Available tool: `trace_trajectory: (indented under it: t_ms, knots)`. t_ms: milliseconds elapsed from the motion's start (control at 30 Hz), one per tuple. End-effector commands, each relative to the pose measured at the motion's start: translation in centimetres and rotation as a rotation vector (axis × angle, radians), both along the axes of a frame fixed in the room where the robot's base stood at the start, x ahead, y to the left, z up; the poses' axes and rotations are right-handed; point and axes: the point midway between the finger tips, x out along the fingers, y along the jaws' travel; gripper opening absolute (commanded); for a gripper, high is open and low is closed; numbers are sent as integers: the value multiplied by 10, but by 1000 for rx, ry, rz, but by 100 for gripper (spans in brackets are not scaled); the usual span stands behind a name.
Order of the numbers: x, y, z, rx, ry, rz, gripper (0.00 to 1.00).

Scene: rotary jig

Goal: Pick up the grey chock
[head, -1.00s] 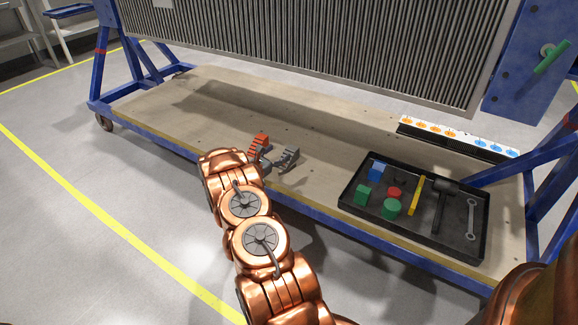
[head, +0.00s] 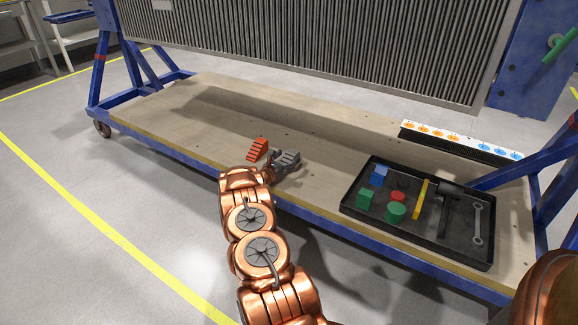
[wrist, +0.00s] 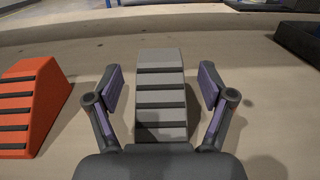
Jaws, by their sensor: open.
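The grey chock (wrist: 161,84) stands on the wooden deck, a ramp with dark ridges across its sloping face. In the wrist view it lies between the two fingers of my gripper (wrist: 160,90), which is open. One finger is on each side of the chock, with a gap on both sides. Its near lower end is hidden by my gripper's body. In the head view, the grey chock (head: 290,157) is partly hidden by my gripper (head: 282,164), and the two are hard to tell apart.
An orange chock (head: 258,149) stands just left of the grey one, also seen in the wrist view (wrist: 32,105). A black tray (head: 415,248) with blocks and tools lies to the right. The wooden deck (head: 200,120) is clear at left. A ribbed panel (head: 320,50) overhangs the back.

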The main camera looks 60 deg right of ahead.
Motion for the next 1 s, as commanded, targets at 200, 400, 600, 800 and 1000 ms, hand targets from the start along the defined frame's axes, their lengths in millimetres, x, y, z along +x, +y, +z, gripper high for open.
trace_trajectory:
  t_ms: [200, 400, 600, 800, 1000]
  knots:
    - [0, -16, 0, -2, 1, 0, 81]
    - [0, -16, 1, -1, 2, 0, 79]
    - [0, -16, 0, -1, 1, 0, 58]
    - [0, -16, 0, -1, 1, 0, 38]
    - [0, -16, 0, -1, 1, 0, 17]
